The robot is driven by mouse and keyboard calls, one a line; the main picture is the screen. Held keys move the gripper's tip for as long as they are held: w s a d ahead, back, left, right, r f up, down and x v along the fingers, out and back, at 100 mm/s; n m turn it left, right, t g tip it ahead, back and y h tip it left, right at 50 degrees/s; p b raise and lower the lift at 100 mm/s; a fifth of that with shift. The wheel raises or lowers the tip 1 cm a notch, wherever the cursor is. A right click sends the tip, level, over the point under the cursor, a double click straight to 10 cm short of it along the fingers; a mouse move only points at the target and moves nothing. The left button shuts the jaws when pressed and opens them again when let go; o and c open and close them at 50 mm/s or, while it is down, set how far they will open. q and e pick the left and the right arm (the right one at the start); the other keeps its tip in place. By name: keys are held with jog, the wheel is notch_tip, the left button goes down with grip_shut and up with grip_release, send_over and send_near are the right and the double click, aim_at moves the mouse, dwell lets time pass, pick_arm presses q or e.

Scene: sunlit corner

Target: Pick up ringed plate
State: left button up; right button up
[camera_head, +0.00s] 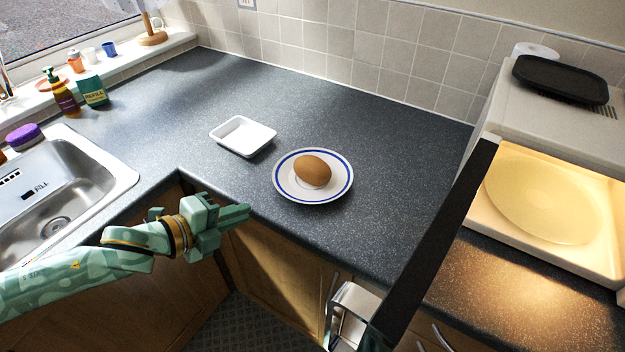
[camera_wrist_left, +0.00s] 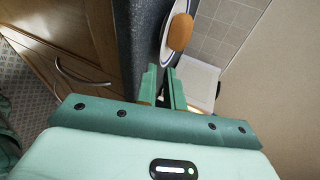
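The ringed plate (camera_head: 284,190), white with a blue ring, lies on the dark counter near its front edge. A brown egg-shaped item (camera_head: 312,170) sits on it. In the left wrist view the plate (camera_wrist_left: 168,35) shows at the top, partly cut off, with the brown item (camera_wrist_left: 180,32) on it. My left gripper (camera_head: 248,213) is in front of the counter's edge, left of and nearer than the plate, apart from it. Its fingers (camera_wrist_left: 161,88) are a little apart with nothing between them. My right gripper is not recognisable in these views.
A white dish (camera_head: 243,137) stands left of and behind the plate. A sink (camera_head: 75,195) is at the left. An open microwave (camera_head: 550,205) is at the right, its dark door (camera_head: 432,240) jutting forward. The counter behind the plate is clear.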

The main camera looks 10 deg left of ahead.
pick_arm(q)
jog(key=b, duration=0.2)
send_near(292, 194)
jog(key=shift+x, duration=1.15)
jog(key=b+x, duration=0.1)
jog(key=x, duration=0.4)
jog(key=shift+d+f, duration=0.1)
jog(key=shift+f, duration=0.05)
grip_shut()
